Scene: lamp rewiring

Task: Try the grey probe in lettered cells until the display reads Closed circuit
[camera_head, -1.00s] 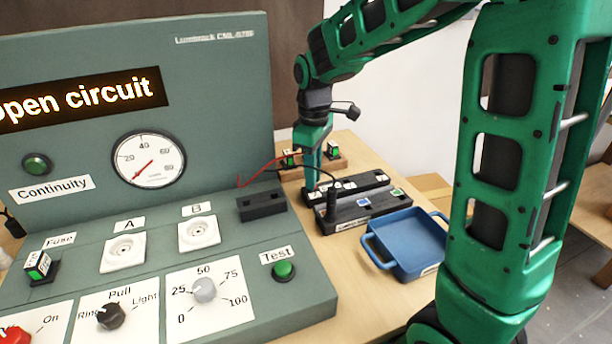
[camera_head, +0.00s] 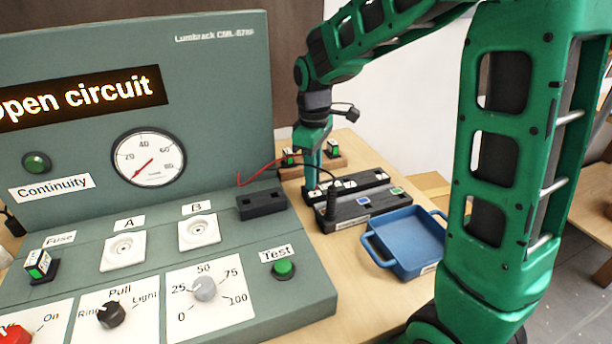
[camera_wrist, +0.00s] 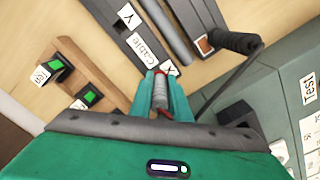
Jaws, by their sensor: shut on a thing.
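My gripper (camera_head: 314,186) points down at the left end of the rear black strip (camera_head: 350,186). In the wrist view its fingers (camera_wrist: 162,100) are shut on the grey probe (camera_wrist: 160,86), which has red at its base. The probe's tip is at the strip beside an X label (camera_wrist: 170,69); I cannot tell how deep it sits. The strip also carries a "Cable" label (camera_wrist: 148,50) and a Y label (camera_wrist: 127,14).
The green-grey console (camera_head: 215,90) fills the left, with a dial (camera_head: 148,158), sockets A and B, and a Test button (camera_head: 283,269). A blue tray (camera_head: 408,245) stands right of the strips. A wooden block with green-lit switches (camera_head: 333,149) is behind my gripper.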

